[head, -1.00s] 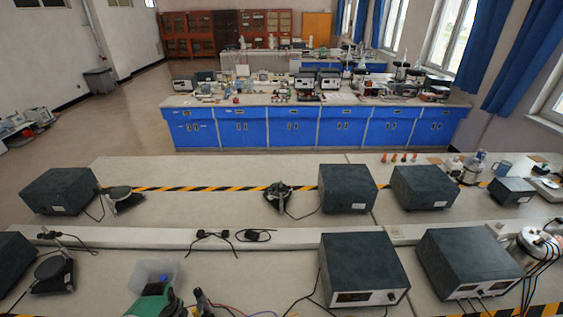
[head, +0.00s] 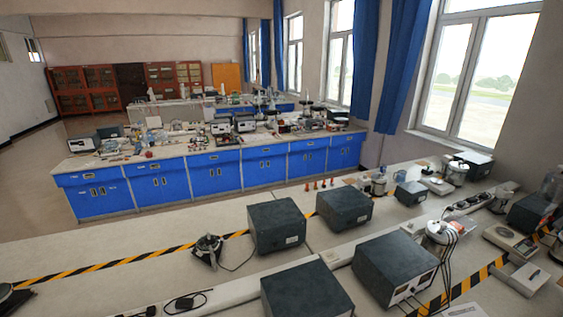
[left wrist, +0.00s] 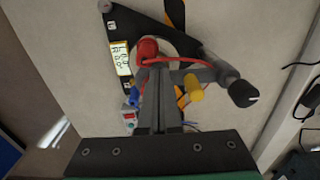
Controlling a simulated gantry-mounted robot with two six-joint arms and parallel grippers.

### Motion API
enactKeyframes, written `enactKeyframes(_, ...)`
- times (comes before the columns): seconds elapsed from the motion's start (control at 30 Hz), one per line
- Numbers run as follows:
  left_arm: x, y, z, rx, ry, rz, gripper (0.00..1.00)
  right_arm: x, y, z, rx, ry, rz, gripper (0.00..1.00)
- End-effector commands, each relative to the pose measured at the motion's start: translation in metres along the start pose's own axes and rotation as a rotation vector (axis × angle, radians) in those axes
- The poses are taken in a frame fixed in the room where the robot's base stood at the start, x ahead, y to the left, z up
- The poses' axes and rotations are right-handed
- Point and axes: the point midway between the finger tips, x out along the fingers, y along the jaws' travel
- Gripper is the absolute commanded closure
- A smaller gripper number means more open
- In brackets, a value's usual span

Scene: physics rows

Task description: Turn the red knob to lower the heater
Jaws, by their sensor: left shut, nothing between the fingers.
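A red knob (left wrist: 148,47) shows in the left wrist view, near the top middle, on a grey stand (left wrist: 205,72) with a dark triangular base (left wrist: 125,20). A yellow knob (left wrist: 194,90) sits to its lower right, and a black-ended rod (left wrist: 243,93) sticks out further right. My left gripper (left wrist: 158,72) is shut and empty, its fingertips just below the red knob in the picture. I cannot tell whether they touch it. The fingers hide part of the stand. I cannot make out the heater for certain. My right gripper is in no view.
In the head view, a bench with a yellow-black strip (head: 130,262) carries several dark boxes, such as one at the centre (head: 275,226). Cables trail between them. Blue cabinets (head: 215,172) stand behind. In the wrist view, a cable lies at the right (left wrist: 305,75).

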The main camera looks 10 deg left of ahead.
Motion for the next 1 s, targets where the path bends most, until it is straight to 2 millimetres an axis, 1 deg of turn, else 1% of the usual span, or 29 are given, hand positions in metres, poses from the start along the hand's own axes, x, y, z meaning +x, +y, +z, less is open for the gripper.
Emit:
enactKeyframes(0.1, 0.000, 0.000, 0.002, 0.000, -0.001, 0.001, 1.00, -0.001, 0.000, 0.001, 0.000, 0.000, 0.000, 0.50)
enactKeyframes(0.2, -0.006, 0.000, 0.002, 0.000, -0.001, 0.001, 1.00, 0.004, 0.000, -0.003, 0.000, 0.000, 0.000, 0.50)
enactKeyframes(0.27, -0.013, 0.000, 0.002, 0.000, -0.002, 0.000, 1.00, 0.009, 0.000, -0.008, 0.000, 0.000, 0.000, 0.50)
enactKeyframes(0.5, -0.049, 0.000, 0.002, 0.000, -0.002, 0.001, 1.00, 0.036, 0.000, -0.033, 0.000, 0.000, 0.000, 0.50)
enactKeyframes(0.6, -0.060, 0.000, 0.002, 0.000, -0.002, 0.001, 1.00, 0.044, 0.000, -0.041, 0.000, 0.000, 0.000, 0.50)
enactKeyframes(0.67, -0.062, 0.000, 0.002, 0.000, -0.002, 0.001, 1.00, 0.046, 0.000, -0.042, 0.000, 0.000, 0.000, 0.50)
enactKeyframes(1.0, -0.059, 0.000, 0.002, 0.018, -0.002, 0.001, 1.00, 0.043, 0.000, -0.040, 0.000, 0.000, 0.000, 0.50)
